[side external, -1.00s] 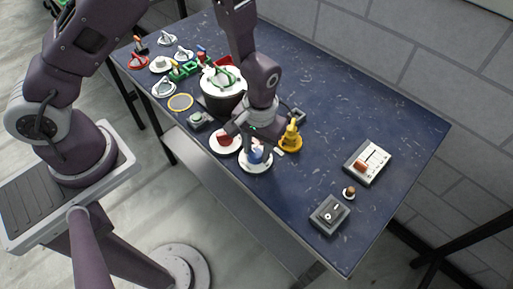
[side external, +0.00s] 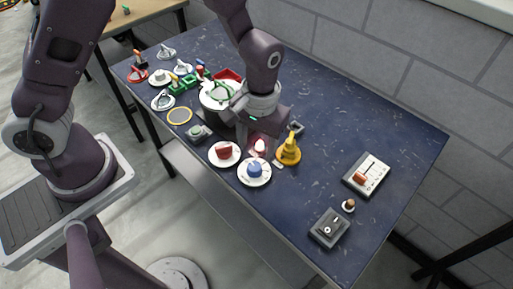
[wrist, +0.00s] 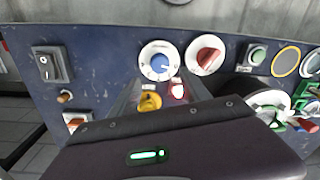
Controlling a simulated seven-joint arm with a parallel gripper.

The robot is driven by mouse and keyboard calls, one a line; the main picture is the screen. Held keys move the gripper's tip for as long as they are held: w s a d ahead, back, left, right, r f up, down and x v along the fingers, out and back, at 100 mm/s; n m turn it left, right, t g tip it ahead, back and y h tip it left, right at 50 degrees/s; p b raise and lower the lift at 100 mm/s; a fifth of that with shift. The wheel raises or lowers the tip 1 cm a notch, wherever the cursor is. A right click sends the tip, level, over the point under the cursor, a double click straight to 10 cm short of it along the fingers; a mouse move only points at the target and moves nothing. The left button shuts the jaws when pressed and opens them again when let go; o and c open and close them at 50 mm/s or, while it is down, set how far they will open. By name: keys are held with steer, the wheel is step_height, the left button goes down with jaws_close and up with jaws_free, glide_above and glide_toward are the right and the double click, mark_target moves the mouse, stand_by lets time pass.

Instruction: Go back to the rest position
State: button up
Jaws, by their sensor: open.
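My gripper (side external: 257,143) is open and is raised above the table, behind the blue dial. The blue dial (side external: 254,170) sits on a round white plate, uncovered and apart from my gripper. In the wrist view, the blue dial (wrist: 159,64) is straight ahead, beyond my fingertips. The red dial (side external: 223,152) is just left of it and shows on the right in the wrist view (wrist: 207,55). Nothing shows held between the fingers. A small red-lit button (wrist: 178,91) shows near the fingers in the wrist view.
The blue table (side external: 350,115) has free room at its back right. A yellow knob (side external: 288,152) stands right of my gripper. A white-topped round drum (side external: 215,97) is close on the left. A slider box (side external: 367,174) and switch box (side external: 329,227) are at the right.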

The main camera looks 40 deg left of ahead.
steer(key=s+a+r+m+t+h, duration=0.1)
steer(key=s+a+r, duration=0.1)
steer(key=r, duration=0.7)
steer(key=s+a+r+m+t+h, duration=0.1)
steer(key=s+a+r, duration=0.1)
steer(key=r, duration=0.6)
steer(key=s+a+r+t, duration=0.2)
steer(key=s+a+r, duration=0.1)
steer(key=s, duration=0.3)
steer(key=s+a+r+m+t+y, duration=0.1)
steer(key=s+a+r, duration=0.2)
steer(key=s, duration=0.3)
steer(key=shift+s+r+t, duration=0.3)
steer(key=shift+r+t, duration=0.1)
steer(key=shift+r, duration=0.05)
